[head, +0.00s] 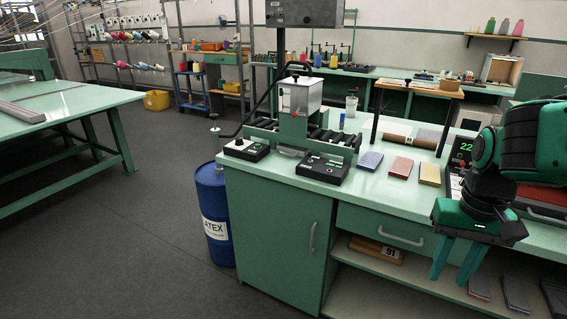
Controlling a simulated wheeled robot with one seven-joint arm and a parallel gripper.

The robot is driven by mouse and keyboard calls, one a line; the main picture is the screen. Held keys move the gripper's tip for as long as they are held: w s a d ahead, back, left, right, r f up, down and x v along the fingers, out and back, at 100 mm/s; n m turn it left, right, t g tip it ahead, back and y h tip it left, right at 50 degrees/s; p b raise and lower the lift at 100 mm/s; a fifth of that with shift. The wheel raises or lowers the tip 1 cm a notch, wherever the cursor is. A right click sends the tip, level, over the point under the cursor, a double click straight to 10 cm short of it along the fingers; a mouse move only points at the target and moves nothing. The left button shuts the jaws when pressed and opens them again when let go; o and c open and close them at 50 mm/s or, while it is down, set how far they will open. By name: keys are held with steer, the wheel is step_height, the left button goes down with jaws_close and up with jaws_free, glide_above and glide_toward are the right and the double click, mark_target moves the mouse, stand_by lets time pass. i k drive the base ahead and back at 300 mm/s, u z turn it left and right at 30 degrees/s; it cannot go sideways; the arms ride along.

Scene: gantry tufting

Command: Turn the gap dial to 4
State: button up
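A small machine (299,98) with a pale box on top and dark rollers stands on the green bench. A black control box (246,149) with a small round knob (239,142) on top sits at its front left. A second black control box (322,168) with small buttons sits at its front right. I cannot tell which control is the gap dial, and no dial marks are readable. My gripper (449,279) hangs at the right, pointing down in front of the bench's front edge. Its two green fingers are apart with nothing between them. It is well to the right of both boxes.
Blue, red and yellow pads (400,168) lie on the bench (290,185) between the boxes and my arm. A small shelf stand (418,88) rises behind them. A blue drum (213,210) stands at the bench's left end.

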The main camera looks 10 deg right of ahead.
mark_target(239, 141)
steer(key=z, duration=0.05)
steer(key=k, duration=0.3)
steer(key=z, duration=0.15)
steer(key=i, duration=1.35)
steer(key=u, duration=0.6)
